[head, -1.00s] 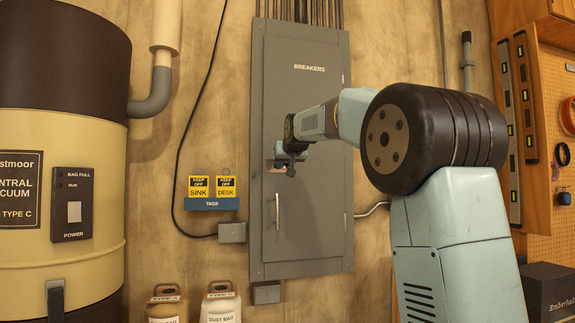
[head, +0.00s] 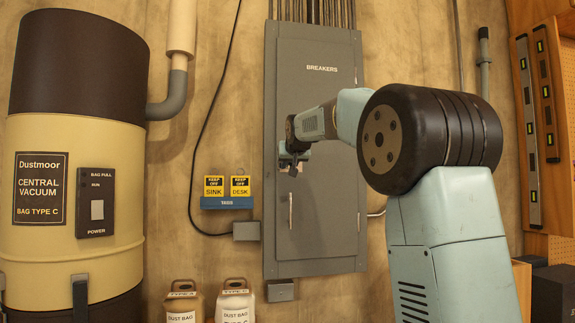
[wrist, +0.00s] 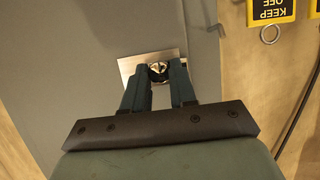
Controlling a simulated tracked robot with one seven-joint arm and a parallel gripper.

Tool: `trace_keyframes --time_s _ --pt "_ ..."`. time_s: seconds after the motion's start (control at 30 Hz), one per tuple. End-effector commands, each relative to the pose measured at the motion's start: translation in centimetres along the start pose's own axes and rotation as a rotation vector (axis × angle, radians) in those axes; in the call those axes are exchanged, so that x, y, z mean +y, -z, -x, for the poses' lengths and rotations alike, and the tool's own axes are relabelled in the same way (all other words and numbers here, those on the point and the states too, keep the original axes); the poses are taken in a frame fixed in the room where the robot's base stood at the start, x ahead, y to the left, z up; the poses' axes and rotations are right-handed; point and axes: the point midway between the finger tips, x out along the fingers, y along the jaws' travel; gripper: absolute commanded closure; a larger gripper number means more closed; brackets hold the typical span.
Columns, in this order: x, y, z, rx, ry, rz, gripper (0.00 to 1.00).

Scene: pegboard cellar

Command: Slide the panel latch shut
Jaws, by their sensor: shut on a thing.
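The grey breaker panel (head: 330,90) is mounted on the wall, its door looking closed, with a vertical handle (head: 290,210) low on the left. My gripper (head: 293,165) is at the left edge of the panel door, above that handle. In the wrist view my gripper (wrist: 158,78) is shut on the small metal knob (wrist: 158,69) of the latch, in front of its bright latch plate (wrist: 128,66). The fingers hide part of the knob and plate, so I cannot tell how far the latch is slid.
Two yellow tags (head: 214,186) hang on a blue rack (head: 227,203) left of the panel; one also shows in the wrist view (wrist: 270,10). A grey box (head: 247,231) and black cable are below. The vacuum (head: 75,140) stands at left, dust bag jugs (head: 235,300) at bottom.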

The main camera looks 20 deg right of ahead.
Motion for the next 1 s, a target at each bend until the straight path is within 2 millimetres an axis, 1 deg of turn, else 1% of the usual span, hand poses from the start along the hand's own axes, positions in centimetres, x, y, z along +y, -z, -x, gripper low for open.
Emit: trace_keyframes --time_s 0.1,0.33,0.37,0.5,0.6,0.87,1.0 --pt "0.2 0.0 0.0 0.001 -0.007 -0.003 1.00" --pt "0.0 0.0 0.0 0.001 -0.005 -0.004 1.00" --pt "0.0 0.0 0.0 0.001 -0.005 -0.004 0.71" --pt "0.0 0.0 0.0 0.001 -0.005 -0.004 0.58" --pt "0.1 0.0 0.0 0.001 -0.006 -0.004 0.50" --pt "0.2 0.0 0.2 0.001 -0.008 -0.004 0.50" --pt "0.2 0.1 1.2 0.002 -0.007 -0.004 0.50"
